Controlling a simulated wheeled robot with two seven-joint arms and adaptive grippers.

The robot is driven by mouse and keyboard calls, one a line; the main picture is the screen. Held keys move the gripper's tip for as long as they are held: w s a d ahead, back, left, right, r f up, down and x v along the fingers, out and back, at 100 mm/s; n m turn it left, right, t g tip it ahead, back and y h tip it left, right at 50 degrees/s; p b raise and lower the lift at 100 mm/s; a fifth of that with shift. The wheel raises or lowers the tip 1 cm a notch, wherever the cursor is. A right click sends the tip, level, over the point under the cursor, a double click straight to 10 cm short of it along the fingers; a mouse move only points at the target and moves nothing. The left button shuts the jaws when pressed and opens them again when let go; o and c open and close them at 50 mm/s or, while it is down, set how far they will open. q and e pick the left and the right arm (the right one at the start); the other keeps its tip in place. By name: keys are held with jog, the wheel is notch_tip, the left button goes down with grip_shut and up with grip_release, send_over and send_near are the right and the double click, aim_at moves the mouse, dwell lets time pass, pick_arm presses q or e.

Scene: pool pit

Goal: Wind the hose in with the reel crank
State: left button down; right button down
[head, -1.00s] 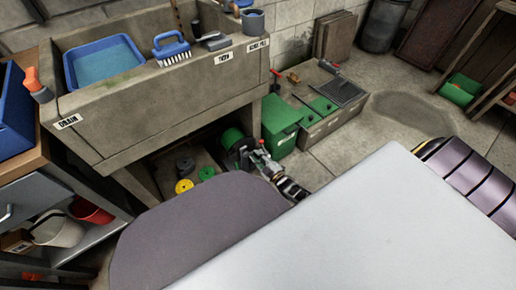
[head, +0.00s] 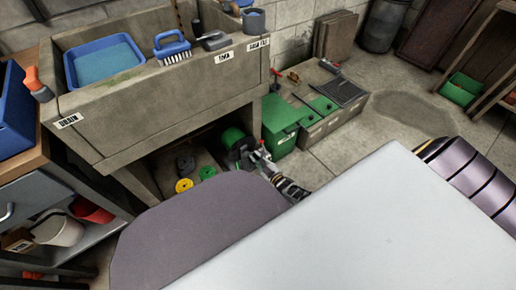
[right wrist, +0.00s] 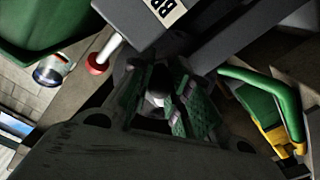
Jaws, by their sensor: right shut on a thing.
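The hose reel (head: 234,139) shows as a green drum with dark parts, low under the stone sink. My right gripper (head: 256,159) is at its near right side. In the right wrist view, my right gripper (right wrist: 172,103) has its green-padded fingers shut around a pale grey, rounded piece (right wrist: 155,99), which looks like the crank handle. Most of it is hidden by the fingers. A green and yellow curved part (right wrist: 277,108) shows at the right of that view; I cannot tell whether it is hose. My left gripper is not in view.
The stone sink (head: 165,107) overhangs the reel. A green box (head: 278,121) stands close right of it. Yellow (head: 183,185) and green (head: 207,172) discs lie left of it. A red-ended white rod (right wrist: 106,52) is near the fingers. Open floor (head: 400,112) lies right.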

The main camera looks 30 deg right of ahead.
jog(key=m, duration=0.1)
jog(key=a+f+m, duration=0.1)
jog(key=m, duration=0.1)
jog(key=shift+s+a+f+m, duration=0.15)
jog(key=shift+a+m, duration=0.45)
jog(key=shift+m, duration=1.15)
jog(key=shift+a+f+m, duration=0.2)
jog(key=shift+a+m, duration=0.35)
jog(key=shift+m, duration=1.25)
jog(key=shift+s+a+f+m, duration=0.15)
jog(key=shift+a+m, duration=0.45)
jog(key=shift+m, duration=1.15)
jog(key=m, duration=0.1)
jog(key=a+m, duration=0.1)
jog(key=m, duration=0.1)
jog(key=shift+a+r+h, duration=0.15)
jog(key=shift+h, duration=0.15)
jog(key=shift+a+r+m+p, duration=0.2)
jog(key=shift+a+r+m, duration=0.25)
jog(key=shift+m, duration=1.3)
jog(key=shift+a+r+m+p, duration=0.3)
jog(key=shift+r+m, duration=0.2)
jog(key=shift+m, duration=1.3)
jog(key=shift+a+r+m+p, duration=0.15)
jog(key=shift+a+r+m, duration=0.35)
jog(key=shift+m, duration=1.25)
jog(key=shift+d, duration=0.1)
